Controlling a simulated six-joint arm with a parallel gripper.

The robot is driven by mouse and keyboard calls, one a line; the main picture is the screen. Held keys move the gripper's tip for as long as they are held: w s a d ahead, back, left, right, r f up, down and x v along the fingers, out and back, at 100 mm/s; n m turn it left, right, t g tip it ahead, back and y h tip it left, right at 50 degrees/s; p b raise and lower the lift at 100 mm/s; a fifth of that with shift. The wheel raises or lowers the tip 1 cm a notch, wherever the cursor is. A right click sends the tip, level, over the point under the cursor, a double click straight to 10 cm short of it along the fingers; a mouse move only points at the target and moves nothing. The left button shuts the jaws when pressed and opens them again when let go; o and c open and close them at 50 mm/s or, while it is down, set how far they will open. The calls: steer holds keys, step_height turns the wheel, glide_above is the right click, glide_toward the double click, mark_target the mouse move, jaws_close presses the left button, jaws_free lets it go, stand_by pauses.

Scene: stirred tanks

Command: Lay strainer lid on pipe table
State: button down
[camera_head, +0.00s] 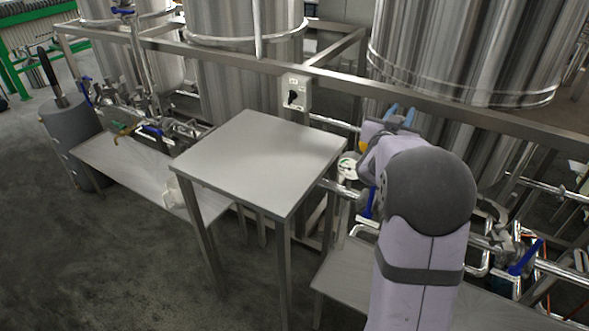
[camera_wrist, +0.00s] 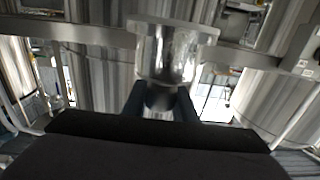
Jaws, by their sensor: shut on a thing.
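The pipe table (camera_head: 262,160) is a small square metal table with a bare top, in the middle of the head view. My gripper (camera_head: 400,114) is right of the table's far right corner, beyond my arm, with its bluish fingers pointing away toward the tanks. In the wrist view my gripper (camera_wrist: 160,100) is shut on a shiny metal piece with a wide rim, which I take as the strainer lid (camera_wrist: 167,55). It is held at the fingertips, apart from the table. In the head view I cannot make out the lid.
A metal rail (camera_head: 440,97) runs behind the table in front of large steel tanks (camera_head: 470,45). A switch box (camera_head: 293,93) is mounted on it. Pipes and a white round fitting (camera_head: 347,168) lie between table and arm. Low benches (camera_head: 120,165) flank the table.

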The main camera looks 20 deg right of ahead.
steer(key=w+a+n+t+y, duration=0.25)
steer(key=a+y, duration=0.25)
steer(key=a, duration=0.4)
steer(key=w+a+n+t+y, duration=0.1)
steer(key=w+a+n+y, duration=0.3)
steer(key=a, duration=0.5)
steer(key=w+a+n+t+y, duration=0.25)
steer(key=a+y, duration=0.25)
steer(key=a, duration=0.5)
steer(key=shift+n+g, duration=0.3)
steer(key=shift+g, duration=0.2)
steer(key=shift+w+d+f+p, duration=0.1)
steer(key=shift+f+p, duration=0.05)
steer(key=shift+f, duration=1.5)
steer(key=shift+w+d+f+p, duration=0.1)
steer(key=shift+w+f+p, duration=0.1)
steer(key=shift+f, duration=1.45)
steer(key=shift+w+f+p, duration=0.1)
steer(key=shift+f+p, duration=0.05)
steer(key=shift+f, duration=1.5)
steer(key=shift+f, duration=0.2)
steer(key=c, duration=1.6)
jaws_free()
steer(key=shift+o, duration=0.8)
steer(key=shift+s+r, duration=0.15)
